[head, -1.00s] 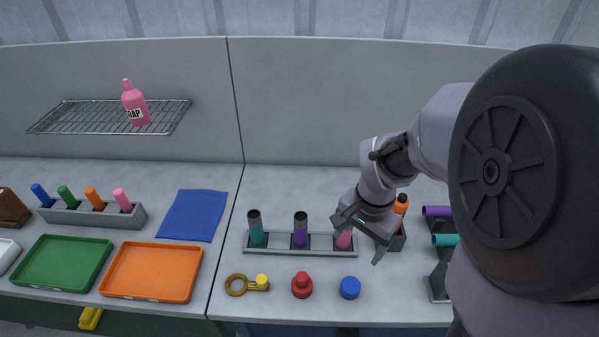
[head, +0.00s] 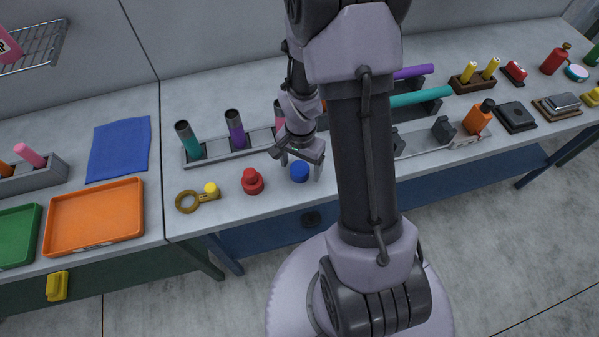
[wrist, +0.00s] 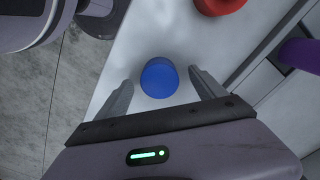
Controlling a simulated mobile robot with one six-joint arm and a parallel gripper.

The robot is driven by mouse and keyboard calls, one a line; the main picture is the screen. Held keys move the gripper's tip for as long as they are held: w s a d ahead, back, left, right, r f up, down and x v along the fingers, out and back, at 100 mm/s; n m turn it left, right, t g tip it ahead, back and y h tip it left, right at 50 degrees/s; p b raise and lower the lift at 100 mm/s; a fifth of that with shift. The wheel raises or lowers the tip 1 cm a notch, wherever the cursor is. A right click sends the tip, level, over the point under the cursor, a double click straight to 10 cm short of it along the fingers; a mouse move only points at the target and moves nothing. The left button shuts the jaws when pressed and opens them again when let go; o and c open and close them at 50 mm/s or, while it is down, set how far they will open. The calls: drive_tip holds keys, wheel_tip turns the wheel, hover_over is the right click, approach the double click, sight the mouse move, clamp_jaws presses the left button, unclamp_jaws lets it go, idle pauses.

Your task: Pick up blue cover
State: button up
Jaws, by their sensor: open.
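The blue cover (head: 299,172) is a short round cap on the pale table near its front edge. In the wrist view the blue cover (wrist: 159,77) sits between and slightly beyond my two fingertips. My gripper (head: 301,168) is open above the cover, with fingers pointing down. In the wrist view my gripper (wrist: 161,82) shows a finger on each side of the cover, with gaps and no visible contact. The gripper is empty.
A red cover (head: 252,182) lies left of the blue one, and a yellow cover (head: 211,190) with a brass ring (head: 188,202) lies farther left. A grey rack (head: 220,150) with several upright tubes stands behind. The table's front edge is close.

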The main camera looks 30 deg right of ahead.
drive_tip(key=shift+f, duration=0.5)
drive_tip(key=shift+r, duration=0.15)
drive_tip(key=shift+c, duration=0.7)
drive_tip(key=c, duration=1.2)
drive_tip(key=shift+c, duration=0.2)
